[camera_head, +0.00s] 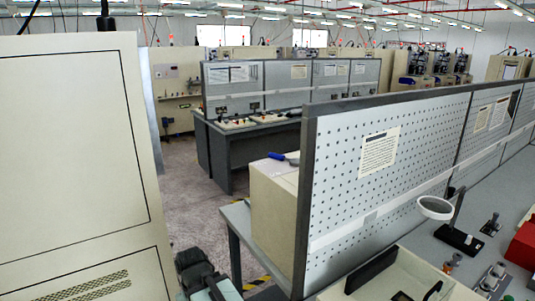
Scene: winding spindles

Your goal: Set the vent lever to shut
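I cannot make out a vent lever for certain in the head view. A small blue handle-like piece (277,156) shows at the top of a beige box (272,200) behind the near pegboard; I cannot tell whether it is the lever or how it is set. Dark grey and pale green parts at the bottom edge look like my own arm, well below and left of the box. My gripper's fingertips do not show.
A tall beige cabinet (75,170) fills the left. A grey pegboard (375,165) stands at the right, with a bench (485,215) bearing a round magnifier (434,208) and a red box (523,243). Grey floor (195,205) is open between cabinet and benches.

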